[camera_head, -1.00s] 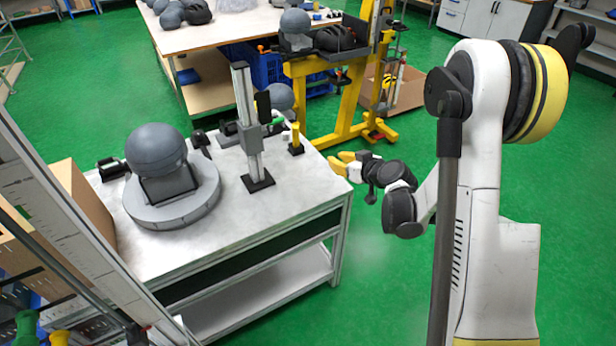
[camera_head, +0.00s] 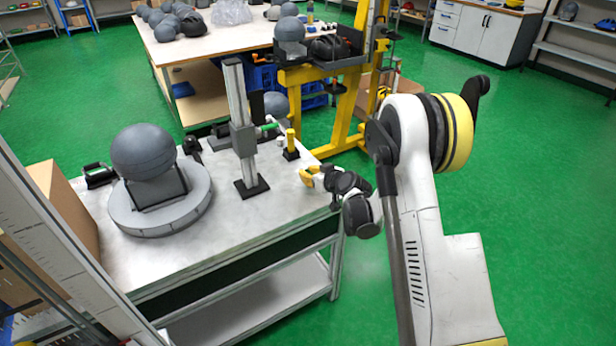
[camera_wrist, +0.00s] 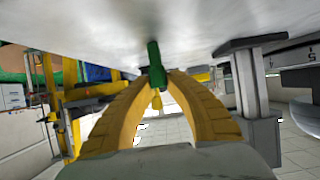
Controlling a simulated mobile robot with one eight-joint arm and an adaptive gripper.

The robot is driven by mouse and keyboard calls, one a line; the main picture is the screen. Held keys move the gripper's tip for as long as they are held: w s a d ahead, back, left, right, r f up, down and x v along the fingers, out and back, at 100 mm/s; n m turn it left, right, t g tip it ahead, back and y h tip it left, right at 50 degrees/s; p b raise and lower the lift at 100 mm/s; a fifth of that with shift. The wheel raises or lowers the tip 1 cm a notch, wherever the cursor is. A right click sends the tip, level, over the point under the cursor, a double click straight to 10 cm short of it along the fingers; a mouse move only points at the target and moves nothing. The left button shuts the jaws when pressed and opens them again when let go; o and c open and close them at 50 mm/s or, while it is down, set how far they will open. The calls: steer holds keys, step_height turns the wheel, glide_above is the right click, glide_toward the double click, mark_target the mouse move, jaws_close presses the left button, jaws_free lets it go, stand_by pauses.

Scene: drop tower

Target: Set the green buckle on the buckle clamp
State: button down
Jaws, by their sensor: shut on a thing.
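My gripper (camera_head: 306,176) is low over the right front part of the white worktable, its yellow fingers pointing left. In the wrist view the fingers (camera_wrist: 157,82) close on a narrow green piece, the green buckle (camera_wrist: 155,62); the head view does not show it clearly. The upright metal column (camera_head: 241,125) on a black foot stands left of my gripper, apart from it. A short yellow post (camera_head: 291,143) on a black base stands behind my gripper. I cannot tell for sure which fixture is the buckle clamp.
A grey ball-shaped form (camera_head: 143,150) sits on a round grey base (camera_head: 160,215) at the table's left. A cardboard box (camera_head: 62,215) stands at the left edge. A yellow stand (camera_head: 345,100) rises behind the table. The worktable's front middle (camera_head: 225,235) is clear.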

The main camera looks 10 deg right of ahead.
steer(key=shift+r, duration=0.15)
steer(key=c, duration=1.4)
jaws_free()
steer(key=shift+c, duration=0.2)
